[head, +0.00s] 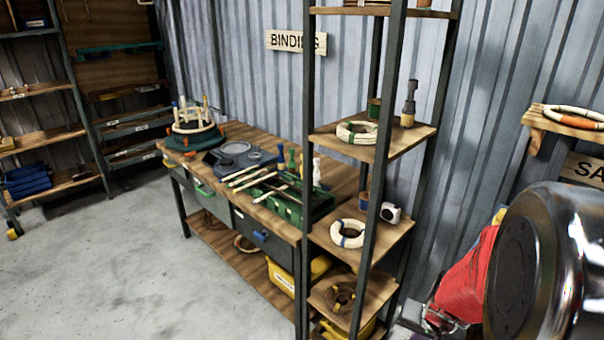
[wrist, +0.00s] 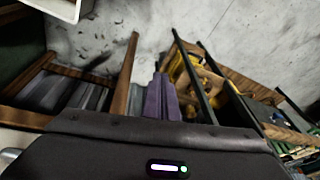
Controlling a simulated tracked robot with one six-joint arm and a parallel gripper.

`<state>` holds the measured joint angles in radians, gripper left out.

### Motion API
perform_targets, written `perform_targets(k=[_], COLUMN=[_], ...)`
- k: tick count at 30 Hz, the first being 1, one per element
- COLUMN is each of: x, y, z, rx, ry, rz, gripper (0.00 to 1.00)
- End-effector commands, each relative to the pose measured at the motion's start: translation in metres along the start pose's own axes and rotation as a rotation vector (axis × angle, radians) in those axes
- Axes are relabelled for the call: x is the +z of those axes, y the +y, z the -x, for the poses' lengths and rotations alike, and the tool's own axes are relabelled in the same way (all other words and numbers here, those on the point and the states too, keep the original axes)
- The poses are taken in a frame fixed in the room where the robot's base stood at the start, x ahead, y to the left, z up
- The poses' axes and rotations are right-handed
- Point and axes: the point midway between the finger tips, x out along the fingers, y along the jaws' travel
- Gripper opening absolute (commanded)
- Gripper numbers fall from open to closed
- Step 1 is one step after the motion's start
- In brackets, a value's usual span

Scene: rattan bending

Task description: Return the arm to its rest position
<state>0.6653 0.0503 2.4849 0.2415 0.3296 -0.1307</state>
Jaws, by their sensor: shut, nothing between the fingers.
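My gripper (wrist: 161,78) shows in the wrist view as two purple fingers close together beyond my dark wrist housing. It is shut and empty, pointing down over the grey concrete floor. A wooden rail stands to its left and a dark shelf frame to its right, and it seems to touch neither. In the head view a shiny metal part of my arm (head: 545,265) fills the lower right. My gripper is out of sight there.
A wooden workbench (head: 335,185) with tools and a round rattan frame (head: 192,118) stands mid-left. An open shelf (head: 400,140) with rattan rings is close in front. A red object (head: 465,285) lies beside my arm. The floor (head: 120,255) at left is clear.

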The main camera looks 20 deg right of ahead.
Motion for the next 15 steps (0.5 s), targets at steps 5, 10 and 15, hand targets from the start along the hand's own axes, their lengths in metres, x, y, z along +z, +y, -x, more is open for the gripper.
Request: perform_targets(k=[5, 10, 15], x=[0.021, 0.043, 0.062], y=[-0.034, -0.057, -0.074], z=[0.038, 0.071, 0.105], rx=[-0.026, -0.034, -0.033], ry=[-0.056, -0.097, -0.113], rz=[0.095, 0.184, 0.276], gripper=[0.0, 0.0, 0.0])
